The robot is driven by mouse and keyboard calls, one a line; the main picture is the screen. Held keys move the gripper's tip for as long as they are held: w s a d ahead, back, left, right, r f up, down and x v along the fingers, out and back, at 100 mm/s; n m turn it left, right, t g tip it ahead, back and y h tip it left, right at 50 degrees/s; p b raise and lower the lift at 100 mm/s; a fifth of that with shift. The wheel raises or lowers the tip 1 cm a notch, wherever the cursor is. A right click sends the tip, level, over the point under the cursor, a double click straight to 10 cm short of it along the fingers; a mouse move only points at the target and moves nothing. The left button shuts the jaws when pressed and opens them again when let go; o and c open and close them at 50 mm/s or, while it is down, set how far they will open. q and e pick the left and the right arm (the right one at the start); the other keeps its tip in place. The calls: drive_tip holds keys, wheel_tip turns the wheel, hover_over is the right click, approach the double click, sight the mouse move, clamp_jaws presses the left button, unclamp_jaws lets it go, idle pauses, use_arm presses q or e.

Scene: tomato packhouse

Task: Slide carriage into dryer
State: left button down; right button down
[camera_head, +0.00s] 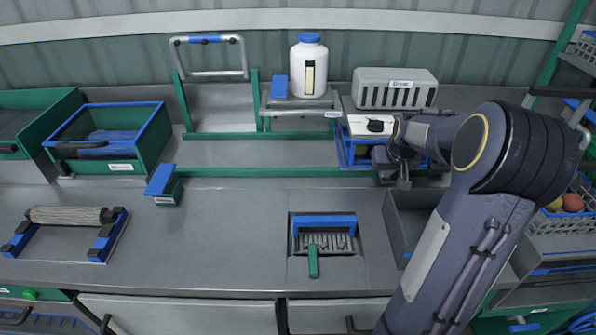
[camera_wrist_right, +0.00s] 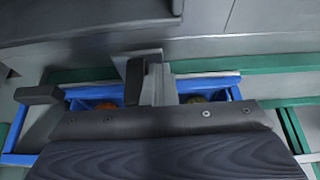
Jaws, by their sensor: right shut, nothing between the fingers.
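The blue-framed carriage (camera_head: 346,152) stands on the back ledge, right of centre, with a white piece and a dark knob (camera_head: 375,126) at its top. The grey slotted housing (camera_head: 395,90), seemingly the dryer, is directly behind it. My right gripper (camera_head: 403,183) is shut and empty at the carriage's front right, and the arm hides the carriage's right end. The wrist view shows the closed fingers (camera_wrist_right: 146,75) in front of the blue carriage (camera_wrist_right: 82,92), with round produce partly visible inside. I cannot tell whether they touch it. My left gripper is not in view.
Green rails (camera_head: 270,172) run along the ledge. A white bottle with a blue cap (camera_head: 308,70) stands left of the housing. A green-blue bin (camera_head: 143,150) and a roller (camera_head: 68,215) are at left. A recessed blue-framed tray (camera_head: 323,222) is in the counter. The counter's left middle is clear.

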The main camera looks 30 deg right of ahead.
drive_tip(key=shift+s+d+b, duration=0.3)
drive_tip(key=shift+s+d, duration=0.2)
drive_tip(key=shift+d, duration=0.3)
drive_tip(key=shift+a, duration=0.1)
drive_tip(key=shift+w+a+p, duration=0.4)
drive_tip(key=shift+w+a, duration=0.15)
drive_tip(key=shift+a, duration=0.25)
drive_tip(key=s+p+v, duration=0.1)
drive_tip(key=p+v, duration=0.4)
drive_tip(key=v, duration=0.3)
drive_tip(key=shift+s+a, duration=0.15)
drive_tip(key=shift+a, duration=0.2)
drive_tip(key=shift+f, duration=0.1)
